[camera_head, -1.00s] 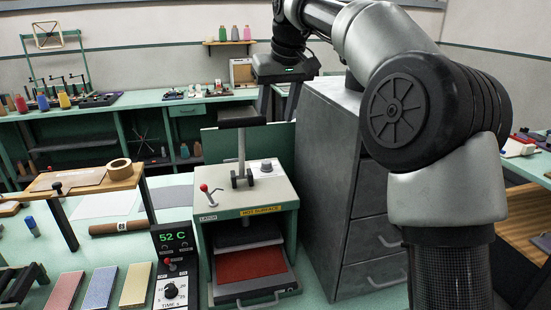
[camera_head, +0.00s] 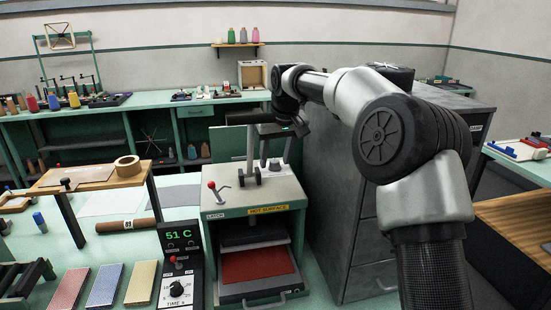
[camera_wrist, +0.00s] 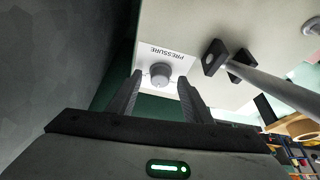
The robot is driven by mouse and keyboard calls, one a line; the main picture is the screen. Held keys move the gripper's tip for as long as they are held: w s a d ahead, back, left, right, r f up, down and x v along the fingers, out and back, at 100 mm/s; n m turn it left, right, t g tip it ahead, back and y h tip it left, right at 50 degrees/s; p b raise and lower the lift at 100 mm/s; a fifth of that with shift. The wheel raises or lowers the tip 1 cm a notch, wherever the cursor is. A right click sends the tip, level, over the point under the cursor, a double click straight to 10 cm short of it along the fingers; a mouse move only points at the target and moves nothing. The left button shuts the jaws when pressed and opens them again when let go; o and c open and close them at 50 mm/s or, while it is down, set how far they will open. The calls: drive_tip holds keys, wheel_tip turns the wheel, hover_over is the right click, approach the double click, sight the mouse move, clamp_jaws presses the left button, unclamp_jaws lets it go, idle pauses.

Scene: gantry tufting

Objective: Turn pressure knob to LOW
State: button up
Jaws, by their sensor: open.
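The pressure knob (camera_wrist: 160,73) is a small grey round knob on a white plate marked PRESSURE, which appears upside down in the wrist view. It sits on the beige top of the heat press (camera_head: 245,200). In the head view the knob (camera_head: 274,165) shows at the back right of the press top. My gripper (camera_wrist: 160,78) is open and empty, pointing at the knob. Its fingers appear on either side of the knob in the wrist view; I cannot tell whether they touch it or are level with it. The knob's setting is too small to read.
The press's lever post (camera_head: 250,155) stands just left of the knob, and a red-tipped lever (camera_head: 212,187) is at its front left. A grey drawer cabinet (camera_head: 345,190) stands close on the right. A control box (camera_head: 178,260) reads 51 C. A HOT SURFACE label (camera_head: 268,209) is on the press front.

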drive_tip(key=shift+f, duration=0.1)
drive_tip(key=c, duration=1.1)
drive_tip(key=shift+o, duration=0.2)
drive_tip(key=shift+d+r+n+p, duration=0.1)
drive_tip(key=shift+r+n+p, duration=0.3)
drive_tip(key=shift+p, duration=0.5)
drive_tip(key=shift+w+n+g+y+p, duration=0.1)
drive_tip(key=shift+n+g+y+p, duration=0.2)
drive_tip(key=shift+n+p, duration=0.3)
drive_tip(key=shift+f+n+y+p, duration=0.1)
drive_tip(key=shift+n+y+p, duration=0.2)
drive_tip(key=shift+n+p, duration=0.65)
drive_tip(key=shift+w+f+n+p, duration=0.1)
drive_tip(key=shift+f+n+p, duration=0.15)
drive_tip(key=shift+n+p, duration=0.1)
drive_tip(key=o, duration=1.1)
drive_tip(key=shift+c, duration=0.2)
